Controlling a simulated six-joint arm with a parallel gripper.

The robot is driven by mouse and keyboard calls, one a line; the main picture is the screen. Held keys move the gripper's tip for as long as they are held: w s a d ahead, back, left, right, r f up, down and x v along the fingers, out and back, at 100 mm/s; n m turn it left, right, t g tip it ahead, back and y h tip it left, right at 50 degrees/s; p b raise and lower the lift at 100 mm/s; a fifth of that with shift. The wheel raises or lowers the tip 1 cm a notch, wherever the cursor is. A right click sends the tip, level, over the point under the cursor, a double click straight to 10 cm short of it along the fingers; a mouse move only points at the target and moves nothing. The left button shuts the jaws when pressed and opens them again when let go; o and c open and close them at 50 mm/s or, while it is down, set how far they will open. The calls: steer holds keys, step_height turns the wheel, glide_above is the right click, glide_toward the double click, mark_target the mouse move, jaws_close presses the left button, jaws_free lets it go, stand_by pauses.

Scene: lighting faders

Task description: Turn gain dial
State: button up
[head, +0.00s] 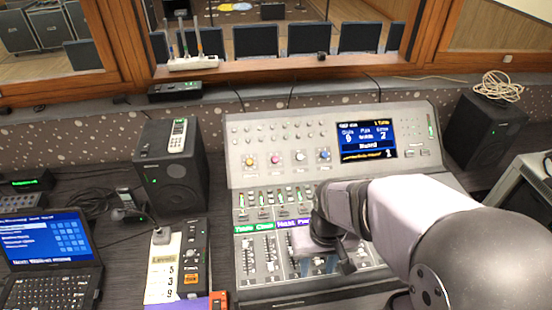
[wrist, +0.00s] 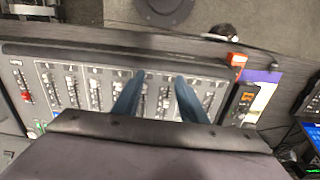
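The mixing console (head: 420,165) stands in the middle of the desk. Its upper panel carries a row of dials: a yellow one (head: 249,161), a red one (head: 275,159), a pale one (head: 300,156) and a blue one (head: 324,155). Their labels are too small to read, so I cannot tell which is the gain dial. My gripper (head: 342,262) hangs low over the fader area, in front of and below the dials. In the wrist view my gripper (wrist: 158,78) has its two bluish fingers apart, with fader strips (wrist: 95,90) behind them. Nothing shows between the fingers. My arm hides part of the console's right side.
A lit screen (head: 352,141) sits right of the dials. Speakers stand at the left (head: 170,170) and right (head: 488,130). A small box with a paper strip (head: 163,265) and a laptop (head: 48,255) lie left of the console. The space above the dials looks clear.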

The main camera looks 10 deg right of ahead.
mark_target(276, 159)
steer(key=w+a+r+m+t+y+b, duration=0.1)
steer(key=w+m+t+b, duration=0.15)
steer(key=w, duration=1.75)
steer(key=w+a+m+t+b, duration=0.1)
steer(key=w+a+m+t, duration=0.2)
steer(key=w, duration=1.7)
steer(key=shift+m, duration=0.35)
steer(key=shift+d+p+x, duration=0.25)
steer(key=shift+p+x, duration=0.35)
steer(key=shift+x, duration=0.6)
steer(key=shift+d+p+x, duration=0.2)
steer(key=shift+p+x, duration=0.4)
steer(key=shift+x, duration=0.55)
steer(key=shift+d+p+x, duration=0.25)
steer(key=shift+p+x, duration=0.35)
steer(key=shift+x, duration=0.6)
jaws_close()
